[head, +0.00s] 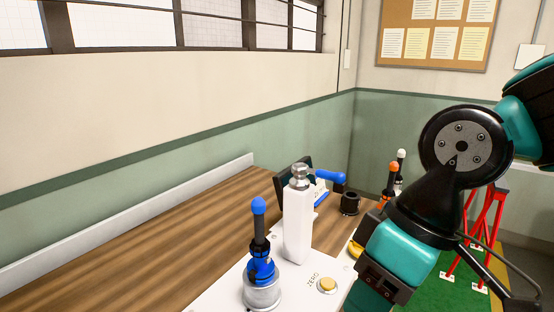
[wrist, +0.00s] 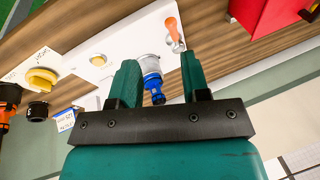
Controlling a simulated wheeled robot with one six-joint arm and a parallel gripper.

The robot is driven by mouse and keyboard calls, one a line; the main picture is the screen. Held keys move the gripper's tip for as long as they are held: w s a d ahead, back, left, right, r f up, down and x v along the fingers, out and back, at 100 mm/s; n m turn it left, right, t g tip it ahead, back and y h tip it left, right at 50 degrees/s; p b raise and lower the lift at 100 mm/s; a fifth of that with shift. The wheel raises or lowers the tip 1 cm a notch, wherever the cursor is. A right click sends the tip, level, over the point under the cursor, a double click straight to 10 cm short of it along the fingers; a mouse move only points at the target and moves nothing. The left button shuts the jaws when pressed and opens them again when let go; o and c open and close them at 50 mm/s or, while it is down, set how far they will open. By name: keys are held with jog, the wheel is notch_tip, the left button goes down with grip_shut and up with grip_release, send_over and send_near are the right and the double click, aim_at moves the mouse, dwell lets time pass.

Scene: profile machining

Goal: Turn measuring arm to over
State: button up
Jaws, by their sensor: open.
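A white upright post (head: 298,222) with a metal knob on top stands on a white plate. A blue handle (head: 330,176) shows to the right of its top; it looks like the measuring arm, but its joint to the post is not clear. In front of the post, a blue holder with a ball-topped stem (head: 260,270) sits upright in a metal cup. In the wrist view my gripper (wrist: 160,80) is open and empty. A blue piece with a silvery body (wrist: 152,80) shows between the fingers, beyond them; I see no contact. The fingertips are not clear in the head view.
The plate carries a yellow button marked ZERO (head: 327,286). A black cylinder (head: 350,203) and orange-topped tool (head: 391,180) stand farther back. In the wrist view are an orange handle (wrist: 173,30) and red box (wrist: 275,15). The wooden bench (head: 150,245) is clear at left.

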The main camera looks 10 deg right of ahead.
jog(key=w+r+n+h+p, duration=0.1)
jog(key=w+r+p, duration=0.2)
jog(key=w+r, duration=0.45)
notch_tip(320, 180, up, 15)
jog(key=n+h+p, duration=0.1)
jog(key=h+p, duration=0.2)
jog(key=p, duration=0.2)
send_over(330, 172)
notch_tip(330, 172, down, 17)
jog(key=shift+f+p, duration=0.15)
jog(key=shift+p, duration=0.55)
grip_shut()
jog(key=shift+w, duration=0.1)
